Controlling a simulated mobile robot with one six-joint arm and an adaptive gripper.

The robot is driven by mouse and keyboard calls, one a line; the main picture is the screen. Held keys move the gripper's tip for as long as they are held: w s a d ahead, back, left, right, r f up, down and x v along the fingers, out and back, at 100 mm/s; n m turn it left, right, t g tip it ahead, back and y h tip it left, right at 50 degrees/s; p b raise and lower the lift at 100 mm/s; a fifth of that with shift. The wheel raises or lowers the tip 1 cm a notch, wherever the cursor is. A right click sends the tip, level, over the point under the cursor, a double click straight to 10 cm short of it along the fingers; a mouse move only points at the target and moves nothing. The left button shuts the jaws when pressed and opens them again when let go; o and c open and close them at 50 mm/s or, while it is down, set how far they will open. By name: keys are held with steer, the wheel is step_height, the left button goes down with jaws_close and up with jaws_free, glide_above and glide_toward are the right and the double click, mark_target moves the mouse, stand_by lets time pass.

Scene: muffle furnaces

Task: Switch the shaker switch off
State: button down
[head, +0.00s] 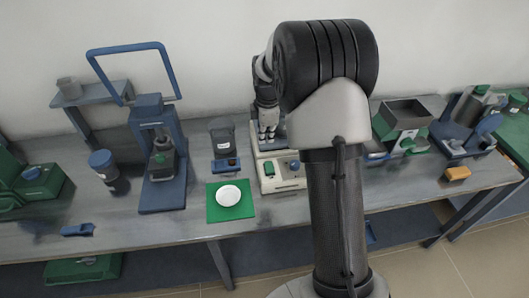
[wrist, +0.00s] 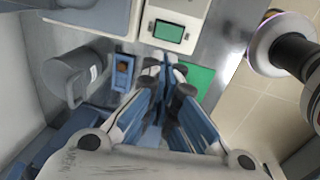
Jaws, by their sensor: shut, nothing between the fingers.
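A cream bench device (head: 283,185), probably the shaker, stands on the bench behind my column. Its front has a green display (head: 269,170) and a small round knob (head: 295,165). In the wrist view its pale panel (wrist: 150,35) and green display (wrist: 168,32) are at the top. I cannot tell for certain which part is the switch. My gripper (head: 268,134) points down over the rear of the device in the head view. In the wrist view its fingertips (wrist: 169,62) are together and empty, just below the display in the picture. Contact with the device cannot be made out.
A grey jug (head: 221,135) and a small blue block (head: 227,165) stand left of the device. A green mat (head: 214,212) with a white dish (head: 229,195) lies in front. A blue press frame (head: 162,195) is further left, and a hopper device (head: 402,115) is to the right.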

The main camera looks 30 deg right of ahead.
mark_target(265, 163)
steer(key=f+b, duration=0.1)
steer(key=f, duration=0.3)
steer(key=w+f+b, duration=0.1)
steer(key=f, duration=0.3)
steer(key=f+b, duration=0.1)
steer(key=f, duration=0.3)
steer(key=shift+w+d+f+b, duration=0.15)
steer(key=shift+w+d+b, duration=0.1)
steer(key=shift+w+b, duration=0.15)
steer(key=shift+f, duration=0.65)
steer(key=shift+w+d+f, duration=0.1)
steer(key=shift+w+f, duration=0.15)
steer(key=shift+f, duration=0.1)
steer(key=shift+s, duration=0.1)
